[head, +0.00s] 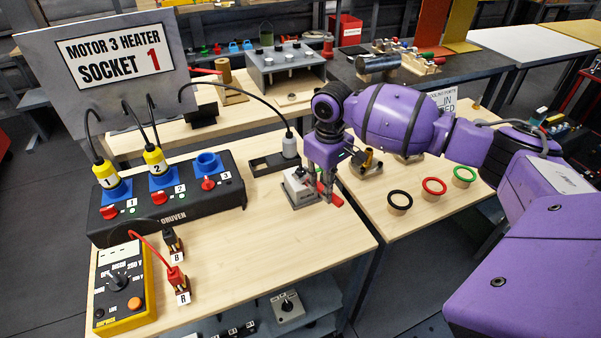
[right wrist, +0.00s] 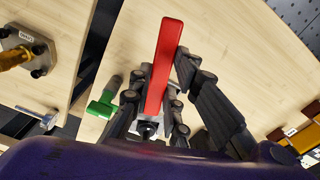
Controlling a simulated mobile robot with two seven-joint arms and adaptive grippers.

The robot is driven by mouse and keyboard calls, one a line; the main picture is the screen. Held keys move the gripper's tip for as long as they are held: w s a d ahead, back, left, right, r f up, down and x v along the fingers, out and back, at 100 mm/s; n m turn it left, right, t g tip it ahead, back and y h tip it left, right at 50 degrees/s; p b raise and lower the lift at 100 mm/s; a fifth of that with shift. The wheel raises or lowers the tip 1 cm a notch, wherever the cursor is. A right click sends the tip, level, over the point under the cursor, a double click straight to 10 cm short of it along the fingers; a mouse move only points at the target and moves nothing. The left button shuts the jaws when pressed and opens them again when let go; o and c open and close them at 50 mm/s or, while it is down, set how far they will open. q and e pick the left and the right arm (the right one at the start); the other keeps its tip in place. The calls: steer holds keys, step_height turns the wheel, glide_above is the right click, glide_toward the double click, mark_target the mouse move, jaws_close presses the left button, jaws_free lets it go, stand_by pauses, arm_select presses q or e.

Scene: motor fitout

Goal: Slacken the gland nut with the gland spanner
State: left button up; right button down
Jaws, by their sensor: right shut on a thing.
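My right gripper (head: 323,184) points down and is shut on a red bar-shaped handle, seen in the right wrist view (right wrist: 163,65). I take it for the gland spanner; its working end is hidden. The gripper is over a small grey block (head: 297,190) at the table's right edge. A brass fitting (head: 368,162), probably with the gland nut, stands on a bolted base behind and right of the gripper. It also shows at the left of the right wrist view (right wrist: 14,58), apart from the handle. The left gripper is not in view.
A green-handled item (right wrist: 102,105) lies close beside the fingers. A socket box (head: 165,205) with plugs and a yellow meter (head: 125,290) are at left. Black, red and green rings (head: 432,187) stand on the right table. The front middle of the table is clear.

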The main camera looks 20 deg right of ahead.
steer(key=shift+d, duration=0.15)
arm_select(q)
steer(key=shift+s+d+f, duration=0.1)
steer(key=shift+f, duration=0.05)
arm_select(e)
steer(key=shift+w+d+n, duration=0.2)
steer(key=shift+d+n, duration=0.2)
steer(key=shift+n, duration=0.2)
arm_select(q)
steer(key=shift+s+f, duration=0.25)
arm_select(e)
steer(key=shift+w+d+n, duration=0.25)
steer(key=shift+d+n, duration=0.15)
steer(key=shift+n, duration=0.2)
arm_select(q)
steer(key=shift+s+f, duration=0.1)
arm_select(e)
steer(key=shift+d, duration=0.1)
arm_select(q)
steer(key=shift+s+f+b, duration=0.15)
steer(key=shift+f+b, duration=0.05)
steer(key=shift+b, duration=0.2)
arm_select(e)
steer(key=shift+w+d+n, duration=0.3)
steer(key=shift+d+n, duration=0.05)
steer(key=shift+n, duration=0.25)
